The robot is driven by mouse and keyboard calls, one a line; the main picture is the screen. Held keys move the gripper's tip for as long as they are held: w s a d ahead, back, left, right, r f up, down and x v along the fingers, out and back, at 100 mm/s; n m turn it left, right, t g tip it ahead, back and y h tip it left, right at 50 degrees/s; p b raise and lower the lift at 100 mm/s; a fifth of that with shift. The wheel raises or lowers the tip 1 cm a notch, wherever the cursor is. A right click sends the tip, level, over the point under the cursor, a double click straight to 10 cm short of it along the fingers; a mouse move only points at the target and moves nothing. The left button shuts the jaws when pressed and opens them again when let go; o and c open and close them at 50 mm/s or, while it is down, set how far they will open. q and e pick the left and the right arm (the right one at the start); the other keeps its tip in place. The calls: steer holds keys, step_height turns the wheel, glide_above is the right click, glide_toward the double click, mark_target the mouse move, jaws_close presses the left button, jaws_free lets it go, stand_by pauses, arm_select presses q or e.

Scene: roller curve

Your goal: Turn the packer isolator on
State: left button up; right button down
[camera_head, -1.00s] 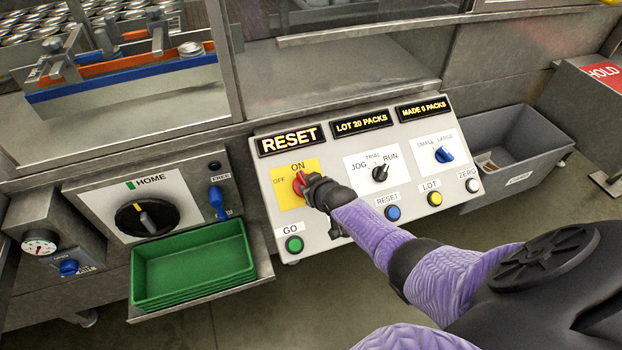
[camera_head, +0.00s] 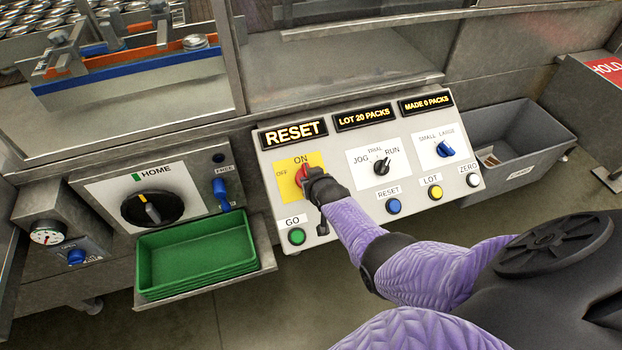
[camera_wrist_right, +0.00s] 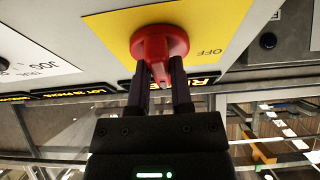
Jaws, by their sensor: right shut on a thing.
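The packer isolator is a red rotary knob (camera_head: 303,174) on a yellow plate (camera_head: 288,188), with ON above it and OFF to its left. It also shows in the wrist view as a red knob (camera_wrist_right: 158,45). My right gripper (camera_head: 312,176) is shut on the knob's grip, one finger on each side, as the wrist view shows (camera_wrist_right: 160,85). The knob's grip looks roughly upright in the head view, toward ON, though the gripper partly hides it. My left gripper is not in view.
The sloped panel (camera_head: 340,215) also carries a JOG/TRIAL/RUN switch (camera_head: 382,167), a blue size switch (camera_head: 444,149) and several buttons, including green GO (camera_head: 296,236). Green trays (camera_head: 195,258) sit lower left; a grey bin (camera_head: 540,140) is at right.

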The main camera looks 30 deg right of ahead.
steer(key=c, duration=0.5)
jaws_free()
steer(key=p+v, duration=0.7)
steer(key=v, duration=0.3)
steer(key=shift+f+p, duration=0.1)
steer(key=shift+p, duration=0.3)
steer(key=s+a+f+n+g+y+b, duration=0.1)
steer(key=s+a+f+b, duration=0.2)
steer(key=f, duration=0.4)
steer(key=s+f+n+g+b, duration=0.1)
steer(key=s+f+g+b, duration=0.1)
steer(key=s+f+b, duration=0.45)
steer(key=s+a+f+n+g+b, duration=0.1)
steer(key=s+f+g+b, duration=0.1)
steer(key=s+f, duration=0.5)
steer(key=s+a+f+n+g+y+b, duration=0.1)
steer(key=s+a+f+g+b, duration=0.1)
steer(key=s+f, duration=0.5)
steer(key=s+a+f+n+g+b, duration=0.1)
steer(key=s+f, duration=0.5)
steer(key=s, duration=0.6)
steer(key=shift+s+a+f+g+b, duration=0.35)
steer(key=shift+g+b, duration=0.35)
steer(key=shift+b, duration=0.45)
